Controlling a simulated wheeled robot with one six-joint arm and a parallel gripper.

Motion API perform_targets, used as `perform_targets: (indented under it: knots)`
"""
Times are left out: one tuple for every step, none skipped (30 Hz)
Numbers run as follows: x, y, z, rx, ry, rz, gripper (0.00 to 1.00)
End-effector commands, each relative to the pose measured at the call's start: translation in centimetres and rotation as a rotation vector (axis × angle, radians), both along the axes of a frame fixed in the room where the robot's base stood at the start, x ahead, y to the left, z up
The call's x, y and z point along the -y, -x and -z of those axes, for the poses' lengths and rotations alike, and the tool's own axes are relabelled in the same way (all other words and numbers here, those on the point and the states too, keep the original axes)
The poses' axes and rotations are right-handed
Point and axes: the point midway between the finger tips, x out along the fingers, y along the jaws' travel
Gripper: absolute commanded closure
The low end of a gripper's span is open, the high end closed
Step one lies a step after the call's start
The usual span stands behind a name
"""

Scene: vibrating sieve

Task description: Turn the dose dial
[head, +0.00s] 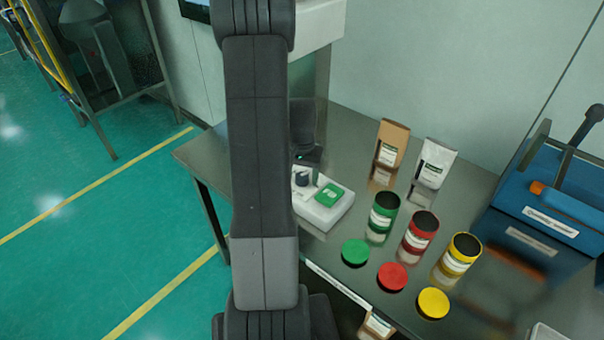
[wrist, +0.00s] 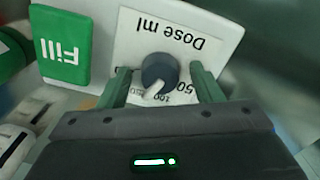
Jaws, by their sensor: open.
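The dose dial (wrist: 159,74) is a dark round knob with a white pointer, on a white plate marked "Dose ml" upside down in the wrist view. The pointer angles down and left, near a printed "100". My gripper (wrist: 158,78) is open, with one green finger on each side of the dial. Whether the fingers touch the dial I cannot tell. In the head view the dial (head: 301,176) shows on the white dispenser box (head: 322,216), beside my arm. My gripper is hidden or unclear in that view.
A green "Fill" button (wrist: 61,46) sits left of the dial. On the metal table (head: 345,123) stand green (head: 382,215), red (head: 419,236) and yellow (head: 458,258) jars, with matching lids in front. Two bags stand behind, and a blue machine (head: 545,215) is at right.

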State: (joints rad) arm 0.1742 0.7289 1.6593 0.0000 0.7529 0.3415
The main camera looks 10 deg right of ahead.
Motion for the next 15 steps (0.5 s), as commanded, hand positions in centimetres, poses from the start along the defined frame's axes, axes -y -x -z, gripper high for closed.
perform_targets:
  knots:
    - [0.0, 0.0, 0.03, 0.0, 0.0, 0.0, 0.41]
    - [0.0, 0.0, 0.03, 0.0, 0.0, 0.0, 0.41]
    - [0.0, 0.0, 0.03, 0.0, 0.0, 0.0, 0.41]
    - [0.0, 0.0, 0.03, 0.0, 0.0, 0.0, 0.41]
    - [0.0, 0.0, 0.02, 0.0, 0.0, 0.0, 0.41]
    - [0.0, 0.0, 0.02, 0.0, 0.0, 0.0, 0.43]
    - [0.0, 0.0, 0.02, 0.0, 0.0, 0.0, 0.49]
    - [0.0, 0.0, 0.01, 0.0, 0.0, 0.0, 0.54]
    - [-0.01, 0.0, 0.01, 0.0, 0.0, 0.0, 0.62]
    - [-0.01, 0.0, 0.01, 0.0, 0.0, 0.0, 0.68]
    - [-0.01, 0.0, 0.01, 0.0, 0.0, 0.0, 0.74]
    - [-0.01, 0.0, 0.0, 0.0, 0.0, 0.0, 0.82]
    - [-0.01, 0.0, 0.0, 0.0, 0.0, 0.0, 0.85]
    - [-0.01, 0.0, 0.0, 0.0, 0.0, 0.0, 0.85]
    - [-0.01, 0.0, 0.0, 0.0, 0.0, 0.0, 0.85]
